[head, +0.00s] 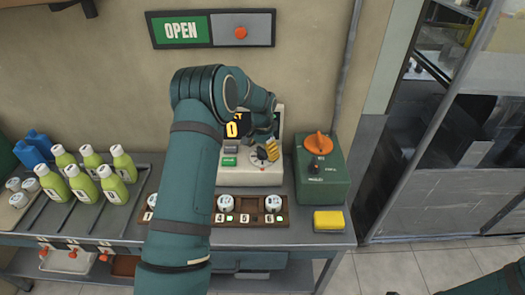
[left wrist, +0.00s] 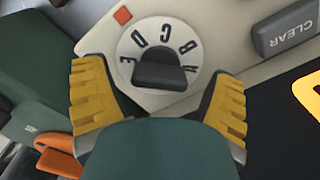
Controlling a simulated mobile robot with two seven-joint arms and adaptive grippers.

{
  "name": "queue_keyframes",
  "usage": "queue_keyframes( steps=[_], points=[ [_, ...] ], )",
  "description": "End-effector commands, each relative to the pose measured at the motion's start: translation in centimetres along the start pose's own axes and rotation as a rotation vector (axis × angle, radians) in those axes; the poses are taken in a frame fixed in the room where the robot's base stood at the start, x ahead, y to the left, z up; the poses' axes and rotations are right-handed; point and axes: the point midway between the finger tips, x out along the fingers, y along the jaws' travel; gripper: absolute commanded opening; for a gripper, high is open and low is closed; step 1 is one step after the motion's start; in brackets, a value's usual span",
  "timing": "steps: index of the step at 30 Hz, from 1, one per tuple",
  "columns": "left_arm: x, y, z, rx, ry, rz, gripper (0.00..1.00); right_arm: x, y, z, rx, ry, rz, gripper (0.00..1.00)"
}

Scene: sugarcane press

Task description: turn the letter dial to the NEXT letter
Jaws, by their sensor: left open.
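The letter dial shows in the left wrist view as a white disc (left wrist: 133,48) with dark letters, including B, C, D and E, around a dark knob (left wrist: 158,75). An orange square (left wrist: 122,15) sits just outside the disc, nearest the D. In the head view the dial (head: 259,157) is on the front of a cream machine (head: 250,178). My left gripper (left wrist: 159,82) is open, its yellow fingers on either side of the knob; a gap shows between them and the knob. It also shows in the head view (head: 270,151). My right gripper is out of view.
A grey CLEAR button (left wrist: 287,30) is beside the dial. A green box (head: 322,170) with an orange knob stands right of the machine, a yellow sponge (head: 328,221) before it. A rack (head: 260,219) of white-topped jars sits in front. Green bottles (head: 85,190) stand left.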

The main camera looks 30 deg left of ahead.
Motion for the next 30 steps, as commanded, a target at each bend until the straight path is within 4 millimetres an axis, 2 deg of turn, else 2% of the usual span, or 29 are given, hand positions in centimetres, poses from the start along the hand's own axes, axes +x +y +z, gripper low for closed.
queue_keyframes(
  steps=[5, 12, 18, 24, 30],
  points=[
    [-2.2, 0.0, -0.1, 0.000, 0.005, -0.002, 0.85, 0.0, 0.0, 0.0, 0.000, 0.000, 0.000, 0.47],
    [-7.1, 0.0, -0.1, 0.000, 0.005, -0.002, 0.85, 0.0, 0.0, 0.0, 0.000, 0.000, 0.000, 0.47],
    [-10.3, 0.0, -0.1, 0.001, 0.003, -0.001, 0.85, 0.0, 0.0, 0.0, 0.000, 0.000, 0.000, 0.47],
    [-11.8, 0.0, 0.0, 0.000, 0.002, -0.001, 0.85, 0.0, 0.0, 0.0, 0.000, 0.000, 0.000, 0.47],
    [-11.9, 0.0, 0.0, 0.000, 0.001, -0.001, 0.85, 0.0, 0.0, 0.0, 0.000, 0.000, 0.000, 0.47]
  ],
)
